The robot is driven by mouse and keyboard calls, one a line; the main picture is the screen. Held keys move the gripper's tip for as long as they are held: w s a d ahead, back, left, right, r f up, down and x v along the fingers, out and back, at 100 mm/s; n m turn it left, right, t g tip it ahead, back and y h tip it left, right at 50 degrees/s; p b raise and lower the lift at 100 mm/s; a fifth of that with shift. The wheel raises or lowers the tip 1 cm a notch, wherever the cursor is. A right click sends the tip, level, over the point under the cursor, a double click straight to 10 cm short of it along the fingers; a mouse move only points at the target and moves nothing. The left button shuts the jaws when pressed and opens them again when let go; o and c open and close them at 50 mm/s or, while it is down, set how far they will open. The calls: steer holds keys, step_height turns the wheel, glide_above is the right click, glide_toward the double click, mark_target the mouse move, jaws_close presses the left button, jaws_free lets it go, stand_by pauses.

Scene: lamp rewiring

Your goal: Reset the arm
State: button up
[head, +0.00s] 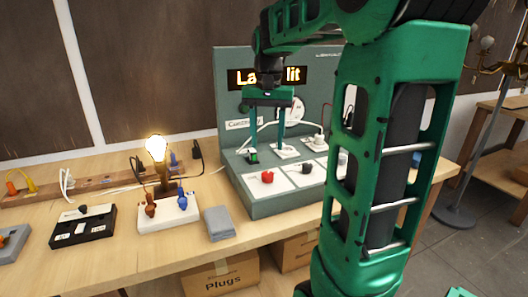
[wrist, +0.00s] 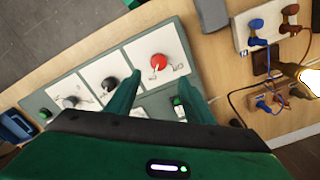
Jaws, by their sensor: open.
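My gripper (head: 266,150) is open and empty above the green-grey console (head: 290,203). In the wrist view its two fingers (wrist: 160,92) are spread apart, with the red knob (wrist: 158,62) showing just beyond and between them. The red knob (head: 267,177) and a black knob (head: 307,167) sit on white plates of the console. The console's sign (head: 265,77) is partly hidden by my arm; "La" and "lit" show.
A black box (head: 83,227) and a power strip (head: 100,182) are at the left. Cardboard boxes (head: 222,276) stand under the table. Bare tabletop (head: 130,250) shows along the front edge.

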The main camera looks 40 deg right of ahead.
steer(key=shift+r, duration=0.35)
stand_by(0.3)
steer(key=s+a+f+n, duration=0.1)
steer(key=s+a+f, duration=0.1)
steer(key=s+f, duration=0.2)
steer(key=s+a+f+n, duration=0.1)
steer(key=s+f, duration=0.3)
steer(key=s, duration=0.6)
steer(key=s+a+f+n, duration=0.1)
steer(key=s+a+f, duration=0.2)
steer(key=s+f, duration=0.2)
steer(key=s, duration=0.3)
steer(key=shift+a+n, duration=0.25)
steer(key=shift+n, duration=0.15)
